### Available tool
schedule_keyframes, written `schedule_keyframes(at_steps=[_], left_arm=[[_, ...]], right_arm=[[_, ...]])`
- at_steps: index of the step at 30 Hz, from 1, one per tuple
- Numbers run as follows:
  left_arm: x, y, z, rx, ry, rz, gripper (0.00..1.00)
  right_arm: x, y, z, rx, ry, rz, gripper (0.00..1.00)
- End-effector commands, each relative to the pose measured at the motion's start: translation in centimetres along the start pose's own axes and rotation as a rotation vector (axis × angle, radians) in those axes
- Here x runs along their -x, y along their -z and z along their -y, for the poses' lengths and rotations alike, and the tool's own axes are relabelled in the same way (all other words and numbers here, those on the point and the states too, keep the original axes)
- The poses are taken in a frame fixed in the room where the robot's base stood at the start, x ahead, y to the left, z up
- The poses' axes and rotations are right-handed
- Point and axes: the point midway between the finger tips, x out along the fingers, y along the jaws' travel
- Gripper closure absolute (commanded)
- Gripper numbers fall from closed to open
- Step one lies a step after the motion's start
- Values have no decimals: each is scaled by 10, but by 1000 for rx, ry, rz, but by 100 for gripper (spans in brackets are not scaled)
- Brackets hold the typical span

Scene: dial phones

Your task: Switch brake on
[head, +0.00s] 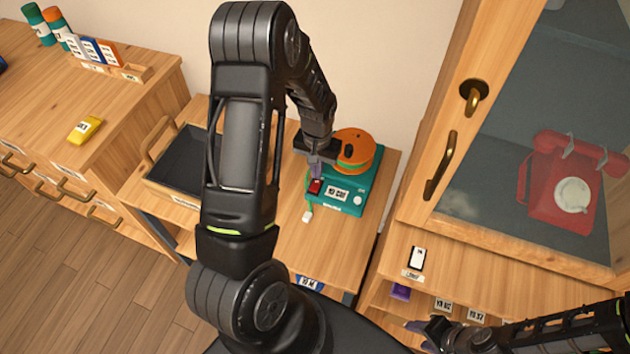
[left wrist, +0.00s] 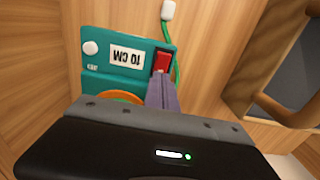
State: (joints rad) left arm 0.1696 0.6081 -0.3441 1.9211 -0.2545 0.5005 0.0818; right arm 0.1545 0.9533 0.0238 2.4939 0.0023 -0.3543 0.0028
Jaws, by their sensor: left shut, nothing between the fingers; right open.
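A teal device (head: 352,205) with an orange disc (head: 357,146) stands on the wooden table. Its label reads "10 CM", and a red rocker switch (head: 315,187) sits beside the label. The switch also shows in the left wrist view (left wrist: 162,60), with the label (left wrist: 127,57) next to it. My left gripper (head: 318,176) is shut and empty, its fingertips (left wrist: 161,80) right at the switch's edge. I cannot tell whether they touch it or which way the rocker is tipped. My right gripper (head: 415,333) is open at the lower right, away from the device.
A green cord ends in a white plug (head: 307,216) beside the device. A dark tray (head: 180,165) with wooden handles is left of my left arm. A cabinet with a glass door (head: 540,110) holds a red dial phone (head: 560,185) on the right.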

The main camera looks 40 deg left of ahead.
Motion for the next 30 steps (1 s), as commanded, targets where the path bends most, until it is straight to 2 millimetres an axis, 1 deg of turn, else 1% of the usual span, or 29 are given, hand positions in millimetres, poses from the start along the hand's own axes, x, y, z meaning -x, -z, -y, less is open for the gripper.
schedule_keyframes(at_steps=[1,9,14,17,30], left_arm=[[8,0,0,0,0,0,100],[32,0,0,0,0,0,100],[43,0,0,-1,0,0,100],[45,0,0,-1,0,1,100],[45,0,0,0,0,1,100]], right_arm=[[6,0,2,0,0,0,53],[21,0,8,0,0,0,53],[28,0,10,0,0,0,53],[29,0,11,0,0,0,53],[28,0,11,0,0,0,53]])
